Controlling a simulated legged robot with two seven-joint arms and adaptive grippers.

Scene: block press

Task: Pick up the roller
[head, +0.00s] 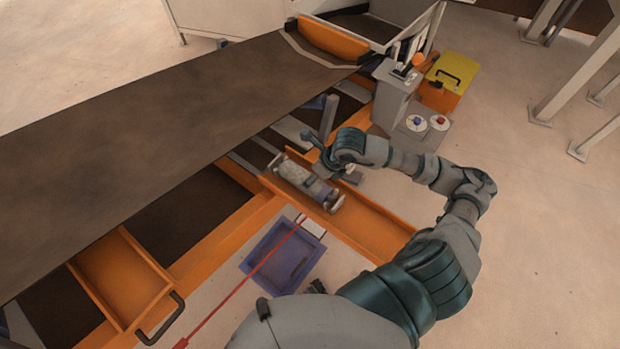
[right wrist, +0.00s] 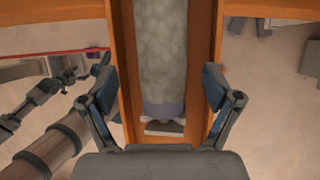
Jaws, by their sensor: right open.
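The roller (head: 303,182) is a pale grey, mottled cylinder lying in the long orange trough. In the right wrist view the roller (right wrist: 163,50) runs lengthwise between the trough walls, with a smooth purple-grey section and a flat end piece at its near end. My right gripper (head: 324,160) is over the roller in the head view. In the right wrist view my right gripper (right wrist: 158,82) is open, with one finger on each side of the roller and clear room between each finger and it. A dark jointed arm end, apparently my left gripper (right wrist: 62,88), shows at the left there; its fingers are unclear.
The orange trough (head: 375,232) has raised walls close around the roller. A blue bin (head: 257,247) stands on the floor below it, crossed in view by a thin red bar (head: 240,292). A grey control post (head: 392,98) and a yellow-orange box (head: 449,75) stand beyond the gripper.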

